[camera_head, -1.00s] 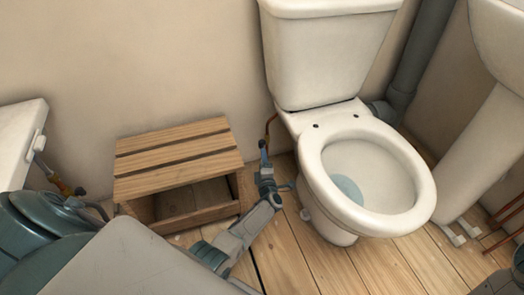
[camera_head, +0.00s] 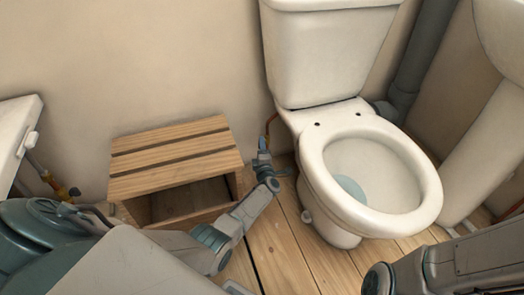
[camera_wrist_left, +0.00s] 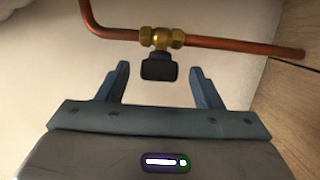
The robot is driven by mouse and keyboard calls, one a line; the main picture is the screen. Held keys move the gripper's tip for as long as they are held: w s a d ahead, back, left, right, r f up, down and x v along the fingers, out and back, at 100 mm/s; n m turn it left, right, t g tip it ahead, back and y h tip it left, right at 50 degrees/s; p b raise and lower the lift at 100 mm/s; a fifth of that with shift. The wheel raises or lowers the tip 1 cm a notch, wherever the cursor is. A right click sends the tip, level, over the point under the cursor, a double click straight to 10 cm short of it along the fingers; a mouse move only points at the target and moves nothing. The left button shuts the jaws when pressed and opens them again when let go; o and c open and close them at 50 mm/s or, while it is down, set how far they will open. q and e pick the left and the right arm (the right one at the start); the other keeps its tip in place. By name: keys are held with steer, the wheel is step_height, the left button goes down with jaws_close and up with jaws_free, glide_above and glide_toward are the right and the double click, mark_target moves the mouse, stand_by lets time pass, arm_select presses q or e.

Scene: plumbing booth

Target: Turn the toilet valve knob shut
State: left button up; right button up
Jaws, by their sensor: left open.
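The valve is a brass fitting (camera_wrist_left: 160,38) on a copper pipe, with a dark knob (camera_wrist_left: 158,68) on the side facing me in the left wrist view. My left gripper (camera_wrist_left: 160,70) is open. Its two fingertips stand to the left and right of the knob, with a gap on each side, and nothing is held. In the head view my left gripper (camera_head: 264,147) is low by the wall, between the wooden step stool and the toilet (camera_head: 330,165). It hides the valve there. My right gripper is not visible; only my right arm shows at the lower right.
The wooden step stool (camera_head: 175,162) stands close to the left of my left gripper. The copper pipe (camera_head: 271,121) rises by the wall behind it. Another small valve (camera_head: 66,190) shows at the far left, below a white basin. A grey waste pipe (camera_head: 410,60) is right of the toilet.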

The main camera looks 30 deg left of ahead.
arm_select(q)
steer(key=shift+w, duration=0.1)
steer(key=c, duration=1)
steer(key=shift+f+m+t+y+b, duration=0.1)
steer(key=shift+m+t+y+b, duration=0.3)
steer(key=shift+b, duration=0.8)
steer(key=o, duration=1)
